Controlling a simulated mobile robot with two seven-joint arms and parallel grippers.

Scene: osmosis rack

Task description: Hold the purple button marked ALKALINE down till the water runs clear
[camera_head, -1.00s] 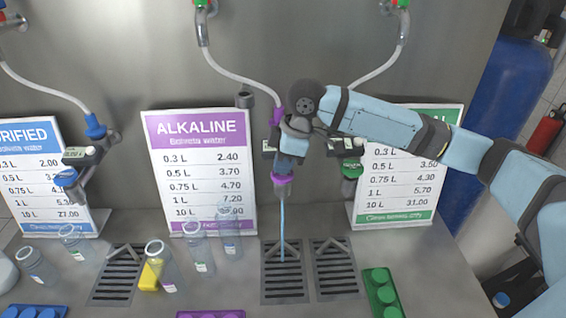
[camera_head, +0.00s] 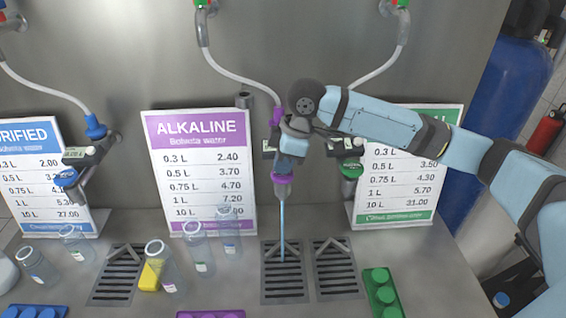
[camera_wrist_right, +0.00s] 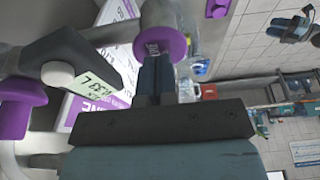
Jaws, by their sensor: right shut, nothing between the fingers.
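The ALKALINE tap shows purple at its hose joint (camera_head: 277,116) and at its nozzle (camera_head: 282,181) in the head view. A pale blue stream of water (camera_head: 282,230) runs from the nozzle into the drain grate (camera_head: 285,284). My right gripper (camera_head: 288,165) is shut and empty, pointing down in front of the tap and hiding much of it. In the wrist view its shut fingers (camera_wrist_right: 155,75) meet a purple round piece (camera_wrist_right: 160,42) with white letters, partly hidden. A small display (camera_wrist_right: 92,82) beside it reads about 0.33 L. My left gripper is not in view.
The ALKALINE price sign (camera_head: 200,165) stands left of the tap. Several clear bottles (camera_head: 197,250) and a yellow block (camera_head: 150,276) stand at front left. The green-labelled tap (camera_head: 350,170) is close on the right. A green cap tray (camera_head: 382,292) lies at front right.

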